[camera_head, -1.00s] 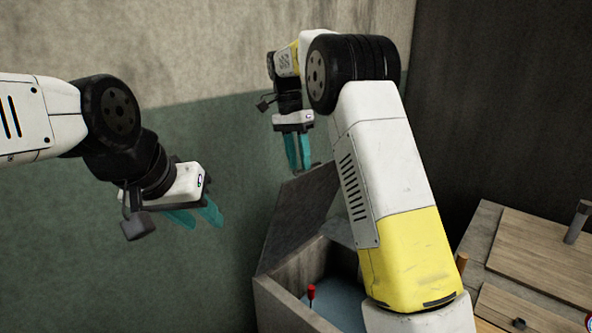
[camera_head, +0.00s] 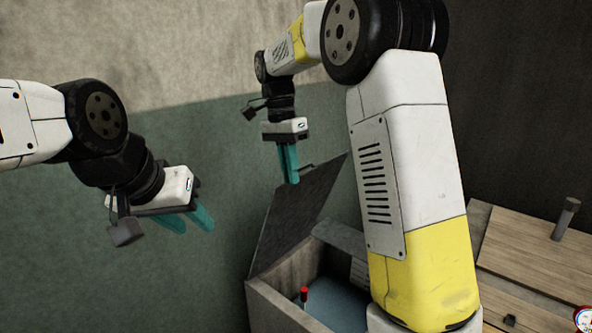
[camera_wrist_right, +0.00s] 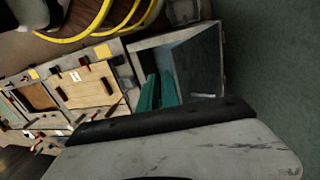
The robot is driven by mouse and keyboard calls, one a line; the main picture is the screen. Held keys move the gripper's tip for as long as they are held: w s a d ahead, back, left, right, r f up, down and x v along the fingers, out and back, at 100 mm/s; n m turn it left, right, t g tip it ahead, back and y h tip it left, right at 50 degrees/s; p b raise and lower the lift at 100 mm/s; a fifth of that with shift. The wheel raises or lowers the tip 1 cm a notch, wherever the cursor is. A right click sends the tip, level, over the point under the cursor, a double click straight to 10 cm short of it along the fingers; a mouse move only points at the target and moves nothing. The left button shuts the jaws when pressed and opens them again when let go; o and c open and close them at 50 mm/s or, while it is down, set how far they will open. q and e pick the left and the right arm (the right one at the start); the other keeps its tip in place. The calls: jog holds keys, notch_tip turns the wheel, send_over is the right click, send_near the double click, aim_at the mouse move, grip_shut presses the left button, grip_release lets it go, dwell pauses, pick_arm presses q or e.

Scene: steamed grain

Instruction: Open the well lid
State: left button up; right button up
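The well is a grey box with thick walls (camera_head: 280,310) at the bottom middle of the head view. Its dark lid (camera_head: 295,215) stands raised and tilted on the left side, with a small handle at its top edge. The opening is partly uncovered. My right gripper (camera_head: 291,182) points down beside the lid's upper edge; its teal fingers look close together with nothing between them. Whether they touch the lid is unclear. They also show in the right wrist view (camera_wrist_right: 159,78), over the box. My left gripper (camera_head: 193,224) hangs empty at the left, fingers apart.
A red-topped stick (camera_head: 304,296) stands inside the well over a bluish surface. Wooden panels (camera_head: 535,250) with a grey handle lie on the right. Yellow hoses (camera_wrist_right: 85,25) show in the right wrist view. A wall stands behind; my right arm hides the well's right side.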

jog(key=w+d+m+y, duration=0.1)
jog(key=d+m, duration=0.1)
jog(key=d, duration=0.1)
jog(key=d+m+t+y, duration=0.1)
jog(key=d+m+y, duration=0.1)
jog(key=d+m, duration=0.1)
jog(key=w+d+m+t+y, duration=0.1)
jog(key=d+m, duration=0.2)
jog(key=shift+w+r+y, duration=0.3)
jog(key=shift+w+r, duration=0.05)
grip_shut()
jog(key=w+d+r+m+t+y, duration=0.25)
jog(key=d+m+t, duration=0.25)
jog(key=d+m, duration=0.5)
jog(key=shift+h, duration=0.35)
jog(key=shift+w+a+f, duration=3.05)
jog(key=shift+w+f, duration=0.05)
jog(key=shift+f, duration=0.05)
jog(key=w+a+r, duration=0.2)
jog(key=w+a, duration=0.2)
jog(key=shift+w+a+r, duration=0.2)
jog(key=shift+w+a, duration=0.15)
jog(key=shift+w, duration=0.05)
